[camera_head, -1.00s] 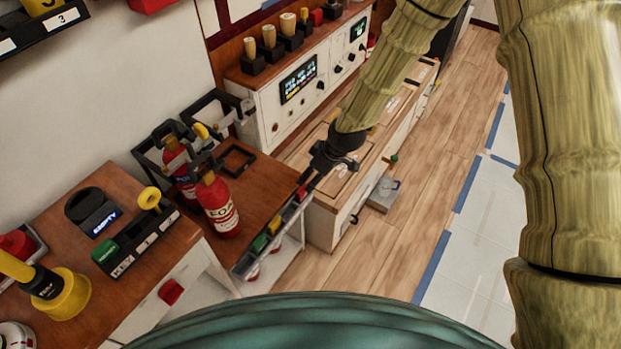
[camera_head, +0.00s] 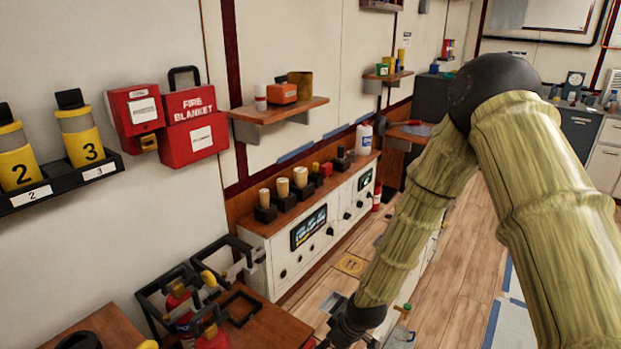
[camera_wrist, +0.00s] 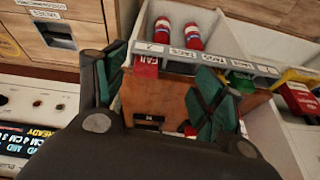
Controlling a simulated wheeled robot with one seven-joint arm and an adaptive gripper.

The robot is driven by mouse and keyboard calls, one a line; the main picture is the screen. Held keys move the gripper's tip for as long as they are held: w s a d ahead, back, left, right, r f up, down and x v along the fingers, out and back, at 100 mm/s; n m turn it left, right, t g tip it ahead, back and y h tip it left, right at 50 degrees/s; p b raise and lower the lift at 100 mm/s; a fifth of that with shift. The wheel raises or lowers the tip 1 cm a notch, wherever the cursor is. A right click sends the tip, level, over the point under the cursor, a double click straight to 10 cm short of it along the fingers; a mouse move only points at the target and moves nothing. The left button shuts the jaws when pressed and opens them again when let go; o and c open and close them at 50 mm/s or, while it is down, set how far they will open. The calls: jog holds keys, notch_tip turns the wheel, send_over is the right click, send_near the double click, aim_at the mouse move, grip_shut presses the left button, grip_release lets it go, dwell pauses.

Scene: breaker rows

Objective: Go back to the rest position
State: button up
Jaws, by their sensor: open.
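My gripper (camera_head: 335,338) is at the bottom of the head view, dark and partly cut off by the frame edge. It hangs at the end of my arm, just right of the low wooden table (camera_head: 265,325). In the wrist view my gripper (camera_wrist: 163,90) shows two dark green fingers spread apart with nothing held between them. Behind the fingers is a brown wooden surface (camera_wrist: 160,98), with a white labelled rack (camera_wrist: 232,38) beyond it. Whether the fingers touch anything cannot be told.
Fire extinguishers (camera_head: 212,335) and black frames stand on the low table. A white console (camera_head: 285,262) with knobs and displays runs along the wall. Red fire blanket box (camera_head: 194,138) and a wall shelf (camera_head: 278,110) hang above. Wooden floor (camera_head: 465,290) at right is open.

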jog(key=s+d+f+m+h, duration=0.1)
jog(key=s+d+f+m, duration=0.2)
jog(key=s, duration=0.7)
jog(key=s+d+f+m+g+h, duration=0.1)
jog(key=s+d+f+m, duration=0.2)
jog(key=s+d+f, duration=0.3)
jog(key=s+d+f+m+g+h, duration=0.1)
jog(key=s+d+f+m, duration=0.2)
jog(key=s, duration=1.3)
jog(key=d+f, duration=0.2)
jog(key=d, duration=0.2)
jog(key=shift+s+d+m, duration=0.2)
jog(key=shift+d+m, duration=0.2)
